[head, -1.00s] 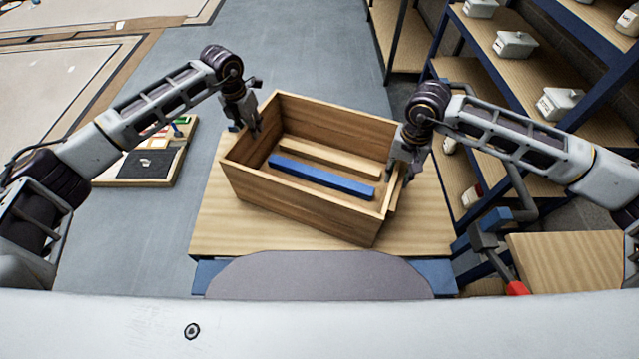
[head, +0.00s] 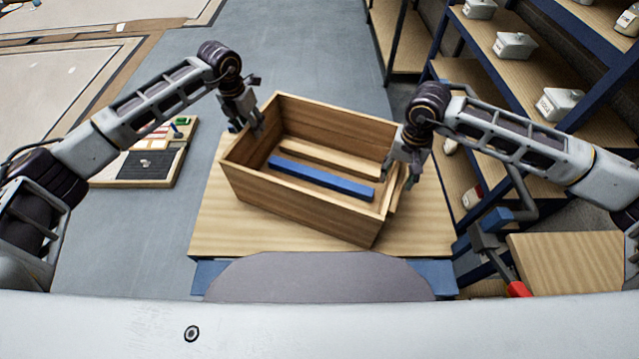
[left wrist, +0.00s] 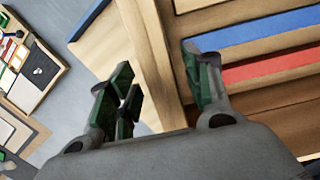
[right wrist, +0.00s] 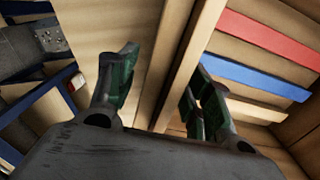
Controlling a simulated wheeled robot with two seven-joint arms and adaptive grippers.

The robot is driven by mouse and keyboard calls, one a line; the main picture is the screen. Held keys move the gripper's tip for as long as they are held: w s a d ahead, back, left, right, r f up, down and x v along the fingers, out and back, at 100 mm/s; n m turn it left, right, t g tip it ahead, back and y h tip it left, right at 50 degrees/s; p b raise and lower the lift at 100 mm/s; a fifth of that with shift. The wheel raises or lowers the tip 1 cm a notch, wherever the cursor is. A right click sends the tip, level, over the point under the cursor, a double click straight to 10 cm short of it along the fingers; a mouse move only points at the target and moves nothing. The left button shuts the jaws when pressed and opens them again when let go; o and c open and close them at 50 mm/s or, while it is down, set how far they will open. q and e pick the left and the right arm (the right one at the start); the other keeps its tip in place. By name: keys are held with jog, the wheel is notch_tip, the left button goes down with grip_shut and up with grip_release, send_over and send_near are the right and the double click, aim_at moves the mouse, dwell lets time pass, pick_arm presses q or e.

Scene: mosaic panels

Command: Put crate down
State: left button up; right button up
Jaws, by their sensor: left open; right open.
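A wooden crate (head: 300,205) sits at a slight angle on the light wooden table top (head: 225,238). A blue bar (head: 322,176) lies inside it, and a red bar (left wrist: 270,65) shows in the left wrist view. My left gripper (head: 254,126) is open at the crate's left end wall, with one finger on each side of the wall in the left wrist view (left wrist: 160,95). My right gripper (head: 402,178) is open at the right end wall, its fingers on either side of it in the right wrist view (right wrist: 158,90). Whether the fingers touch the walls I cannot tell.
Blue-framed shelves (head: 590,110) with pale containers (head: 515,45) stand at the right. A smaller wooden surface (head: 570,262) lies at the lower right. A low board with coloured pieces (head: 140,168) lies at the left. Grey floor (head: 300,50) is clear beyond the table.

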pick_arm(q)
notch_tip(320, 180, up, 11)
jog(key=s, duration=0.1)
jog(key=shift+s+a+f, duration=0.2)
jog(key=shift+a, duration=0.1)
pick_arm(e)
jog(key=shift+r, duration=0.15)
dwell(0.4)
notch_tip(320, 180, up, 12)
dwell(0.7)
pick_arm(q)
jog(key=shift+s+f, duration=0.1)
jog(key=shift+s, duration=0.05)
pick_arm(e)
jog(key=shift+s+f, duration=0.1)
jog(key=shift+f, duration=0.1)
dwell(0.3)
